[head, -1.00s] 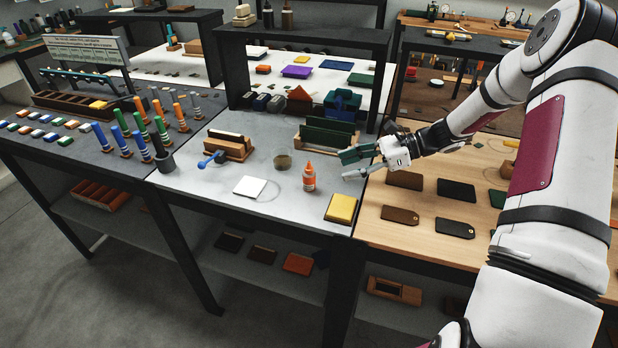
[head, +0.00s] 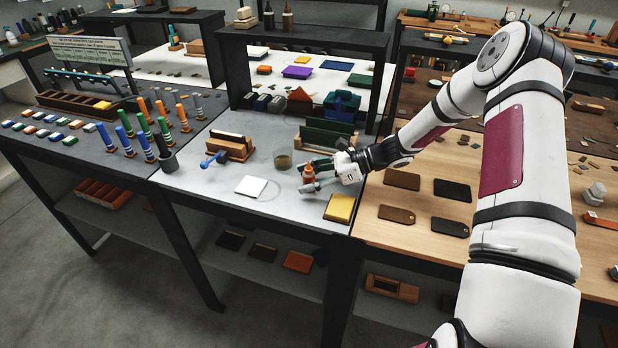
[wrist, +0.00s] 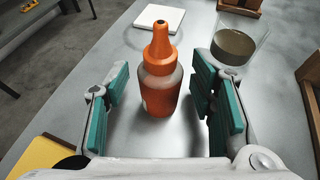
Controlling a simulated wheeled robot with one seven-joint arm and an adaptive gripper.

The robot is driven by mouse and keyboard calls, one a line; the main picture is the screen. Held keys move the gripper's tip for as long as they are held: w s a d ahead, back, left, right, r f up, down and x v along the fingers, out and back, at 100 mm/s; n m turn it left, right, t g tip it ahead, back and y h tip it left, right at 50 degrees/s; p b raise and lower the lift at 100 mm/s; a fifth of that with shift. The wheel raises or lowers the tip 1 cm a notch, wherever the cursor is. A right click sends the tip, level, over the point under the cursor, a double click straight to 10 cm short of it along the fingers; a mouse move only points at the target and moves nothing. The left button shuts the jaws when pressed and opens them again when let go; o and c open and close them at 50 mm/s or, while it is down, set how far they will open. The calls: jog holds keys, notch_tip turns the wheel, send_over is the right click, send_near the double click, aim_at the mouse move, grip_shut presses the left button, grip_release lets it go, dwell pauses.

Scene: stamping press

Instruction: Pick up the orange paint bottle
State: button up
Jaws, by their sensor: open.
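The orange paint bottle (wrist: 161,85) stands upright on the light grey table in the wrist view, with a cone-shaped orange cap. In the head view the bottle (head: 308,174) is partly hidden by my gripper. My gripper (wrist: 160,112) is open, with one green-padded finger on each side of the bottle. A gap shows between the bottle and each finger pad. In the head view my gripper (head: 314,176) reaches in from the right at the bottle's height.
A white square tile (head: 251,186) lies left of the bottle. A small round cup (head: 283,161) stands behind it. A yellow sponge-like block (head: 340,208) lies at the table's front right. A green-slotted wooden holder (head: 326,136) stands behind my gripper.

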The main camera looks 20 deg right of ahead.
jog(key=shift+c, duration=0.3)
grip_shut()
jog(key=shift+r, duration=0.1)
